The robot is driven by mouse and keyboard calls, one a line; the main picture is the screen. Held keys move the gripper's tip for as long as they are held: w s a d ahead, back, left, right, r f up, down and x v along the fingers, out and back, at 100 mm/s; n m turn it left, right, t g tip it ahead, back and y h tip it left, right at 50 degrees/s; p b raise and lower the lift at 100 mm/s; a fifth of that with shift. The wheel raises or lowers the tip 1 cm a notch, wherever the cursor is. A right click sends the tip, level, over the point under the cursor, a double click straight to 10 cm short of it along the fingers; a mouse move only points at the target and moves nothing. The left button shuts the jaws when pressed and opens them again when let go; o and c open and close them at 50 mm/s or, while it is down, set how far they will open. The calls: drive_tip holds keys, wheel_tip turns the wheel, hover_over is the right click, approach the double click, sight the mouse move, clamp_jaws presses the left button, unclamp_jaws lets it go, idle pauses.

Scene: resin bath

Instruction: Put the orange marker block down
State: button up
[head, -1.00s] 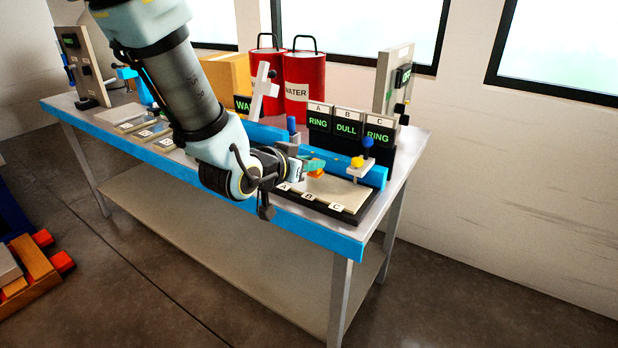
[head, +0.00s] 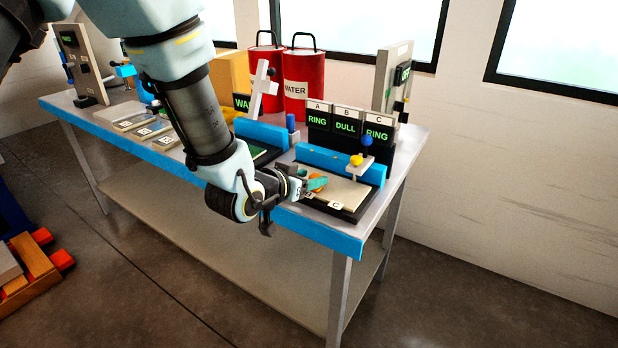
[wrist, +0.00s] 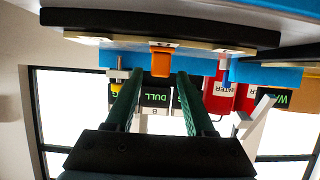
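The orange marker block (wrist: 160,63) shows in the wrist view, just beyond and between the two green fingertips. A gap shows on each side of it, and it appears to stand on the pale panel of the right-hand station. In the head view the block (head: 316,181) is a small orange patch, partly hidden by a finger. My gripper (wrist: 154,80) is open, its fingers apart and clear of the block. In the head view my gripper (head: 310,186) is low over the front left of the pale panel (head: 345,191).
Behind the panel stand a blue rail (head: 340,165), signs reading RING, DULL, RING (head: 347,128), and a post with blue and yellow knobs (head: 362,158). Red WATER cans (head: 304,78) stand farther back. The table's blue front edge (head: 320,236) is close below my gripper.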

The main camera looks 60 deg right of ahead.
drive_tip(key=shift+r, duration=0.2)
drive_tip(key=b+v, duration=0.2)
drive_tip(key=v, duration=1)
drive_tip(key=w+a+f+n+t+y, duration=0.2)
drive_tip(key=w+a+n+t+y, duration=0.15)
drive_tip(key=w+a, duration=0.6)
drive_tip(key=w+a+f+n+t+y, duration=0.1)
drive_tip(key=w+a+n+t+y, duration=0.2)
drive_tip(key=w+a, duration=0.65)
drive_tip(key=w+a+f+n+g+y, duration=0.1)
drive_tip(key=w+a+n+y, duration=0.5)
drive_tip(key=a, duration=0.5)
drive_tip(key=s+a+n+g, duration=0.1)
drive_tip(key=a+n+g, duration=0.1)
drive_tip(key=a, duration=0.6)
drive_tip(key=s+a+n+g, duration=0.2)
drive_tip(key=a, duration=0.6)
drive_tip(key=shift+s+a+r+y, duration=0.25)
drive_tip(key=shift+s+r+y, duration=0.05)
drive_tip(key=shift+y, duration=0.05)
